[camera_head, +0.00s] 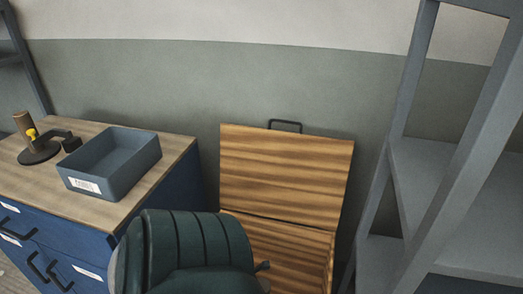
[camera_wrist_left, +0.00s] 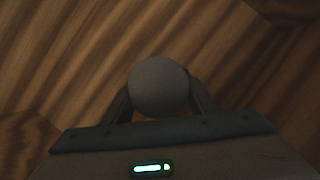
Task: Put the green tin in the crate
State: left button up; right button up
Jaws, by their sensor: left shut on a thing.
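A wooden crate (camera_head: 290,250) with its lid (camera_head: 285,165) raised stands against the wall in the head view. Its lower part is partly hidden behind the green chair. In the left wrist view my left gripper (camera_wrist_left: 160,102) is shut on a round-topped thing, which I take for the tin (camera_wrist_left: 158,86). Its top looks grey in the dim light, and I cannot make out green. Striped wood (camera_wrist_left: 70,60) like the crate's lies all around and beyond it. I cannot tell whether the tin touches the wood. Neither gripper shows in the head view.
A dark green padded chair (camera_head: 195,245) stands in front of the crate. At left, a blue cabinet (camera_head: 60,240) carries a blue-grey bin (camera_head: 115,165) and a dark stand with a yellow knob (camera_head: 32,133). Grey metal shelving (camera_head: 450,190) rises at right.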

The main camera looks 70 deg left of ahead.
pick_arm(q)
jog(key=shift+f, duration=1.05)
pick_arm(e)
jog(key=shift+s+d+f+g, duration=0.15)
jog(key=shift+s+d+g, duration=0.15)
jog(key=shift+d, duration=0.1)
pick_arm(q)
jog(key=shift+f, duration=0.1)
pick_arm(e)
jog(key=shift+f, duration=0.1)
pick_arm(q)
jog(key=o, duration=1.2)
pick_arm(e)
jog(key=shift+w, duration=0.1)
pick_arm(q)
jog(key=shift+r, duration=0.25)
jog(key=p+v, duration=0.2)
jog(key=v, duration=0.9)
jog(key=shift+s+r, duration=0.2)
jog(key=shift+r, duration=0.1)
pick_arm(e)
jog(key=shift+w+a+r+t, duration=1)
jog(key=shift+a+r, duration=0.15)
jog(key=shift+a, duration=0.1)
